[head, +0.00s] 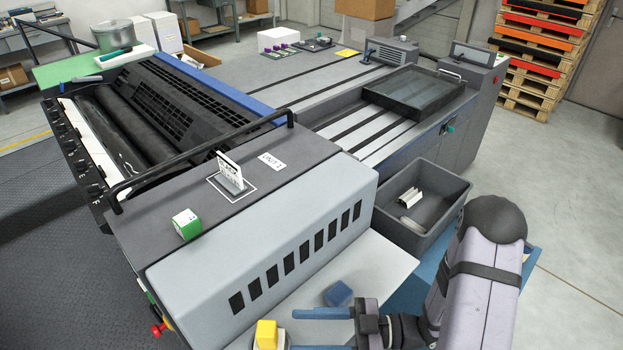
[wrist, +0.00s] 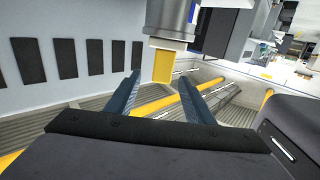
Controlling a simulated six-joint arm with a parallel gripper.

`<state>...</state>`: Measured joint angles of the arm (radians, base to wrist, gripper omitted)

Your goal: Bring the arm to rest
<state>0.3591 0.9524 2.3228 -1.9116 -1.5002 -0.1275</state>
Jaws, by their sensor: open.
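My gripper (head: 292,330) is at the bottom of the head view, pointing left, with its two blue fingers spread apart. A yellow-topped object (head: 266,333) stands just left of the fingertips, apart from them as far as I can tell; its lower part is cut off by the frame. In the wrist view the fingers of my gripper (wrist: 158,85) are also apart, with nothing held between them. A yellow piece (wrist: 163,66) shows beyond the fingertips there, below a grey cylindrical body. My arm reaches in from the lower right of the head view.
A blue block (head: 338,294) lies on the pale surface beside the vented grey housing (head: 270,235). A grey bin (head: 444,222) with white pieces stands close to my arm. A green-and-white box (head: 187,224) and an upright card (head: 230,172) stand on the housing's top.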

